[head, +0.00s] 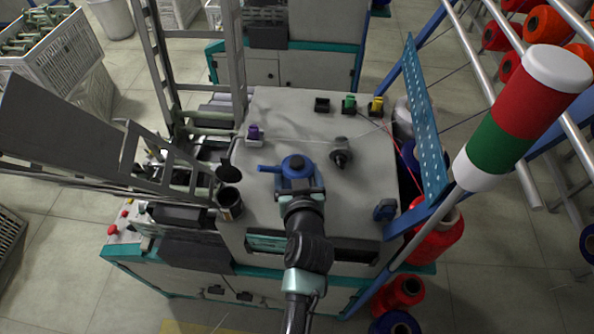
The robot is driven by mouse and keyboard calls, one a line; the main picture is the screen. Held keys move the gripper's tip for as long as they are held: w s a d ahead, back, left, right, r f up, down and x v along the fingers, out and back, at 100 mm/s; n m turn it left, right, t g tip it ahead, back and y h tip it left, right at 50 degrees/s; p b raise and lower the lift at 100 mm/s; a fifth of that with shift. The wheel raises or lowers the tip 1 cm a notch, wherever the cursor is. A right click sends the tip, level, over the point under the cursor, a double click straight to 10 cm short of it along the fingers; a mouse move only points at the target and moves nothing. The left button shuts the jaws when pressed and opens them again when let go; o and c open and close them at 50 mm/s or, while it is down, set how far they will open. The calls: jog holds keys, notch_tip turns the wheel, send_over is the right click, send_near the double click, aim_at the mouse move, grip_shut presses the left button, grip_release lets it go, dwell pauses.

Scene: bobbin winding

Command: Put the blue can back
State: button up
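The blue can (296,168) is near the middle of the grey machine top (300,118), with its round top facing up and a short blue spout pointing left. My gripper (299,186) reaches in from the front, with its dark fingers around the near part of the can. It appears shut on it, though the wrist partly hides the fingers. I cannot tell whether the can's base touches the top. Two dark cup-like holders, a farther one (223,171) and a nearer one (230,204), are at the left edge of the top.
A purple piece (254,134) is at the left, a dark knob (340,152) at the right, and black, green (348,103) and yellow pieces at the back. A blue perforated rail (425,125) and grey frames flank the top.

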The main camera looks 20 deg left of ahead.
jog(key=o, duration=1.3)
jog(key=shift+r, duration=0.15)
jog(key=shift+s+d, duration=0.25)
jog(key=shift+s, duration=0.1)
jog(key=b+v, duration=0.2)
jog(key=v, duration=0.9)
jog(key=shift+r, duration=0.1)
